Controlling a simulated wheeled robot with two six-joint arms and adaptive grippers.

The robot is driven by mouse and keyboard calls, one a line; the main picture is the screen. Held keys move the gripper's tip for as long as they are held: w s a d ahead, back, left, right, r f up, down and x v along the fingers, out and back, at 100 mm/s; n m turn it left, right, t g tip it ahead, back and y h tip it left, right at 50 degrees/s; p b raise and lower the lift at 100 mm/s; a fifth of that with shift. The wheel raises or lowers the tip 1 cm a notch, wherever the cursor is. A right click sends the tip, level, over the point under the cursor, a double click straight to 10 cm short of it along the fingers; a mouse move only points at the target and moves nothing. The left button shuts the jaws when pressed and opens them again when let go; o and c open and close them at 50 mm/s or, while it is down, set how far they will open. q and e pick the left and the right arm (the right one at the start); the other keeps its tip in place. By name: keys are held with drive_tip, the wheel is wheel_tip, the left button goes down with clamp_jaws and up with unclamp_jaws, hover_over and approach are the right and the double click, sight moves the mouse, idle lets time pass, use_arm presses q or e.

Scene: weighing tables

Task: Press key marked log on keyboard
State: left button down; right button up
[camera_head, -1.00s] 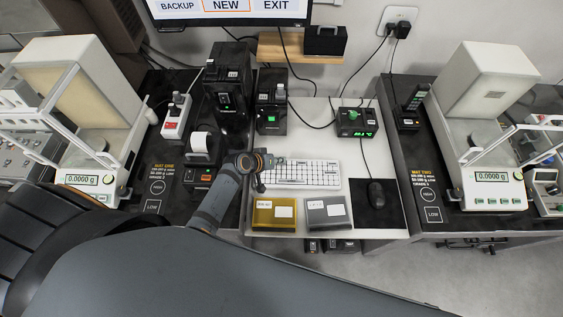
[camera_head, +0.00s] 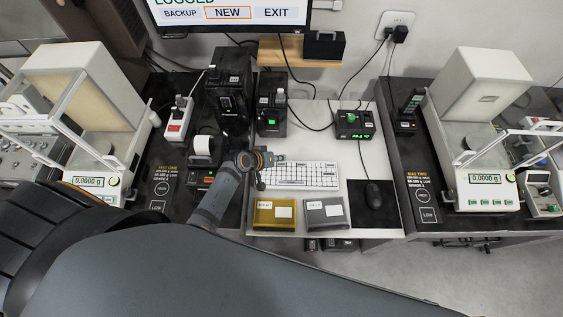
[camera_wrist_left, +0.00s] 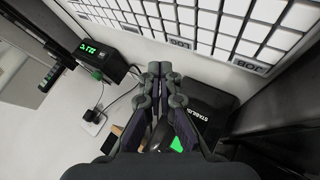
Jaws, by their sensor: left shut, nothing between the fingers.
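The white keyboard (camera_head: 310,176) lies on the light table in the head view. Its keys also fill the top of the left wrist view (camera_wrist_left: 200,20). My left gripper (camera_head: 279,158) is shut and empty at the keyboard's upper left corner in the head view. Its closed fingertips (camera_wrist_left: 160,70) show below the key rows in the wrist view. I cannot tell whether they touch a key. My right gripper is not in view.
The monitor (camera_head: 230,12) shows "LOGGED" above BACKUP, NEW and EXIT. Black devices (camera_head: 271,117) stand behind the keyboard. A gold box (camera_head: 265,220) and a grey box (camera_head: 318,224) lie in front. A mouse (camera_head: 374,196) is to the right. Balances (camera_head: 88,181) (camera_head: 484,180) flank the table.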

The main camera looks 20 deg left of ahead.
sight(280, 165)
use_arm(q)
wheel_tip(280, 165, up, 4)
drive_tip(key=p, duration=0.3)
drive_tip(key=shift+f, duration=0.25)
idle(0.5)
